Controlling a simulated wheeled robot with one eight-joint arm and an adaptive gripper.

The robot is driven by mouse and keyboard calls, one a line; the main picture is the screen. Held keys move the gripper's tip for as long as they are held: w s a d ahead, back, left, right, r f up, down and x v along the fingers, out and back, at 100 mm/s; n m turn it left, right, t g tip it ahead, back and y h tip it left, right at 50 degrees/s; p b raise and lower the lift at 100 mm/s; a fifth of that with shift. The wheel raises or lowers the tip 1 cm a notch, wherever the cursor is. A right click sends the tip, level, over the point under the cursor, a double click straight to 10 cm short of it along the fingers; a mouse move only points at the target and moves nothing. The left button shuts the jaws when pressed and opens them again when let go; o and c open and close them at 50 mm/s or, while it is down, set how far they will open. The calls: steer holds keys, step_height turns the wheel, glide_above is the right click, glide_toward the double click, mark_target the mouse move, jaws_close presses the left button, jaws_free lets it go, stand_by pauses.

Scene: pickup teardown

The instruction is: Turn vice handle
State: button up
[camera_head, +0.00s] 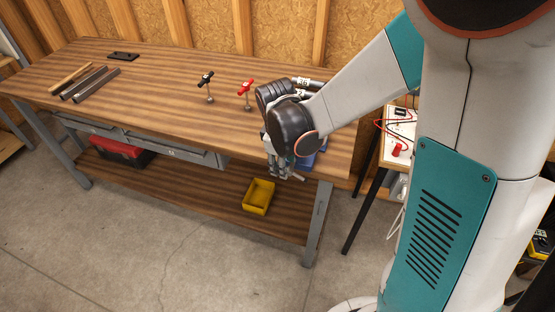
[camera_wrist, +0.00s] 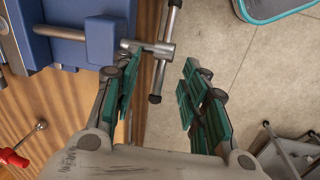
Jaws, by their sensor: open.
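The blue vice (camera_wrist: 75,22) is at the top left of the wrist view, mounted at the bench edge. Its metal handle (camera_wrist: 161,75) is a thin bar with rounded ends, passing through the grey screw head (camera_wrist: 166,50). My gripper (camera_wrist: 158,62) is open, with green-padded fingers on either side of the handle's lower part. The handle's lower knob lies between the fingers, with a visible gap to the right finger. In the head view my gripper (camera_head: 281,172) is at the bench's front right, hiding most of the vice (camera_head: 307,159).
The wooden workbench (camera_head: 160,80) holds red-handled (camera_head: 246,89) and black-handled (camera_head: 206,79) pieces, plus metal bars (camera_head: 92,84) at the left. A yellow bin (camera_head: 259,196) and red toolbox (camera_head: 120,152) are below. A side table (camera_head: 400,122) stands right. Floor in front is clear.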

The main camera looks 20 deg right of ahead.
steer(key=shift+w+d+f+b, duration=0.15)
steer(key=shift+f+b, duration=0.15)
steer(key=shift+f, duration=1.1)
jaws_close()
steer(key=shift+d+r+t+y, duration=0.1)
steer(key=shift+t+y, duration=0.3)
steer(key=shift+y, duration=0.2)
